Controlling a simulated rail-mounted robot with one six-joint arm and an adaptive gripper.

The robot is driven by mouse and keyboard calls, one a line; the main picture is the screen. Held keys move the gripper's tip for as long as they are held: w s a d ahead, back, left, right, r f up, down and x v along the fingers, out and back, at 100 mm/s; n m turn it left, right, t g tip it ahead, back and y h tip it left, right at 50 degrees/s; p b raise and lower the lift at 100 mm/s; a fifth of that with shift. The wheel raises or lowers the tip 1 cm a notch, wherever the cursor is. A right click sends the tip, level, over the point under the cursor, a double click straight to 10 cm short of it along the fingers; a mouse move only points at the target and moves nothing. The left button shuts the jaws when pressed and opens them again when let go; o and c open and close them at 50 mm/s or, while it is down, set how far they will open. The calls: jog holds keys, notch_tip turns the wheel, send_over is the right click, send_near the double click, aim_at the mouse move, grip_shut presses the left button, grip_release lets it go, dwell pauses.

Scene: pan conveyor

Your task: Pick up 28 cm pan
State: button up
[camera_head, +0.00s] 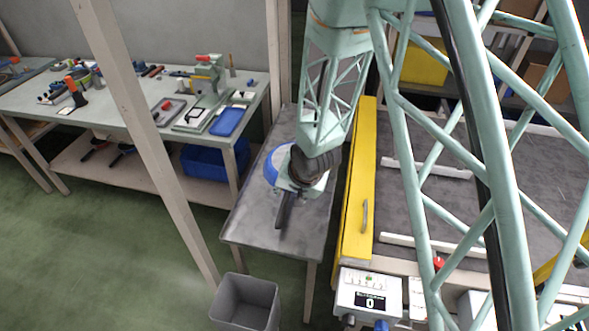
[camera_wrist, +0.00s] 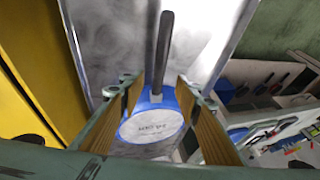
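A blue pan (camera_wrist: 148,121) with a pale round face and small blurred lettering lies on a grey metal table (camera_head: 262,222). I cannot read the size, nor tell which way up it is. Its long dark handle (camera_wrist: 163,50) points away in the wrist view and toward the front edge in the head view. The pan's blue rim (camera_head: 272,167) shows left of my gripper (camera_head: 296,183), which hides the rest from the head camera. In the wrist view my gripper (camera_wrist: 159,92) is open, with its two fingers either side of the pan's image. No contact shows.
A yellow panel (camera_head: 357,200) with a handle stands right of the metal table, beside the conveyor (camera_head: 480,190). A grey bin (camera_head: 245,302) stands on the floor in front. A workbench (camera_head: 130,115) with tools is at the left. The table's front part is clear around the handle.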

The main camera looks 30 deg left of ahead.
aim_at(286, 200)
jog(key=shift+x, duration=1.45)
jog(key=shift+b+x, duration=0.7)
jog(key=shift+x, duration=1.9)
jog(key=shift+s, duration=0.1)
jog(key=shift+c, duration=0.4)
grip_shut()
